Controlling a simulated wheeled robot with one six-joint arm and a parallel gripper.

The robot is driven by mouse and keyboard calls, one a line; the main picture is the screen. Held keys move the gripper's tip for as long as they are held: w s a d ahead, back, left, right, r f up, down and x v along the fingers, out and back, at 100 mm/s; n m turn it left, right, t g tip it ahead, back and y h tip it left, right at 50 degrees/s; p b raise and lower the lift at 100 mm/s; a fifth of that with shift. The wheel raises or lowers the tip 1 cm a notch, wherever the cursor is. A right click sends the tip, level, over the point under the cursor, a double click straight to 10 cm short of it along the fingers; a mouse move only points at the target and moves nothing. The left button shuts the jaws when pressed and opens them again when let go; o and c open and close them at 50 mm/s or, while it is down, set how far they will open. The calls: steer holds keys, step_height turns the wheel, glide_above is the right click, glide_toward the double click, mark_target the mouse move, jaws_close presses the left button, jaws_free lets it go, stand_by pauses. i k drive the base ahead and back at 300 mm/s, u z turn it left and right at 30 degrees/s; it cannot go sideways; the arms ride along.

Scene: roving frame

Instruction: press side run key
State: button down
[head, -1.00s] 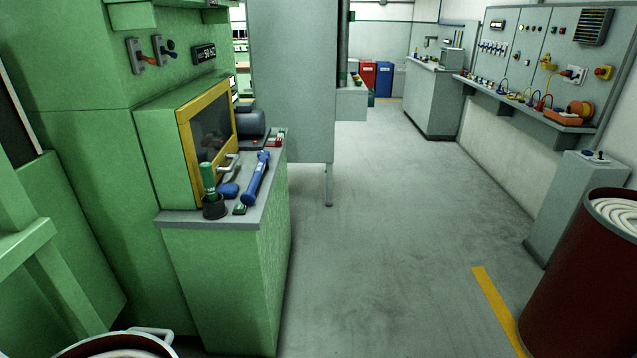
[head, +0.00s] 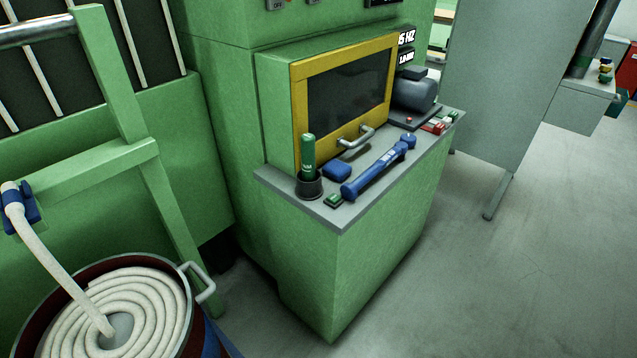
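A small green key (head: 333,200) lies at the front corner of the grey shelf top (head: 343,215) on the green machine. A group of small red, white and green keys (head: 440,122) sits at the shelf's far right end. I cannot tell which of these is the side run key, as no label is readable. My gripper is not in view.
On the shelf are a green-handled tool in a black cup (head: 309,187), a blue block (head: 337,170), a blue bar tool (head: 378,168) and a grey motor (head: 414,94). A yellow-framed window (head: 298,105) stands behind. A drum of coiled sliver (head: 120,295) is at lower left. Floor is clear at right.

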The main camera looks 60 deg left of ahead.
mark_target(333, 198)
steer(key=u, duration=0.6)
steer(key=i, duration=0.95)
steer(key=u, duration=0.6)
